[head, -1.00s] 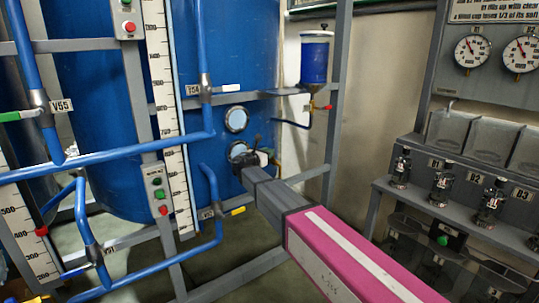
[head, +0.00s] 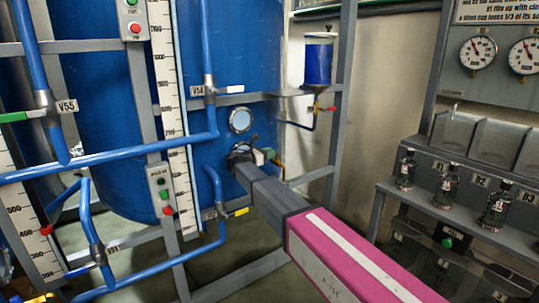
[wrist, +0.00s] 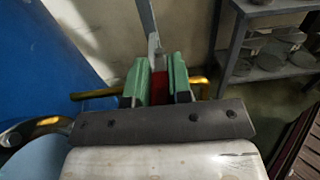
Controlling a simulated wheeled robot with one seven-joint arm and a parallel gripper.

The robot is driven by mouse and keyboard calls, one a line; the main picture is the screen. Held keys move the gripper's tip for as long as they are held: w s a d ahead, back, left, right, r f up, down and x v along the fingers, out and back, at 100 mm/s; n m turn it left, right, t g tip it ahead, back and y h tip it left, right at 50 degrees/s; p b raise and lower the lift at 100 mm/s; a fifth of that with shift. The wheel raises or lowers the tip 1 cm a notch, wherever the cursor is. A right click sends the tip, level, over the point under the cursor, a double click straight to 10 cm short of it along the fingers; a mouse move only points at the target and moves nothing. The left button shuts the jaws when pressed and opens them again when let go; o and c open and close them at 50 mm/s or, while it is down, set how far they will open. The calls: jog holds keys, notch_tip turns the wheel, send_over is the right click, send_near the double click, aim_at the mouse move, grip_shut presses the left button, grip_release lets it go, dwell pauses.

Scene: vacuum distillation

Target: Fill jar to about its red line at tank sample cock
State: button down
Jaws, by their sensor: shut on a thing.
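My gripper (wrist: 158,88) is shut on a narrow red piece (wrist: 159,84) between its green finger pads in the wrist view. Most of that piece is hidden by the pads, so I cannot tell whether it is a cock handle. A brass-coloured rod (wrist: 96,93) shows beside the pads. In the head view my gripper (head: 259,156) is in front of the lower part of the blue tank (head: 225,70), just below a round sight glass (head: 240,119). The sample cock is not clearly visible. No jar or red line can be made out at my gripper.
A cup of blue liquid (head: 318,62) with a red-handled outlet hangs beside the tank. Blue pipes (head: 110,157) and grey frame posts stand left of my arm. Bare floor lies under the frame.

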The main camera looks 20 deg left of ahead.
jog(key=c, duration=1)
grip_release()
jog(key=shift+c, duration=0.2)
jog(key=v, duration=1)
jog(key=shift+s+a, duration=0.25)
jog(key=shift+a, duration=0.05)
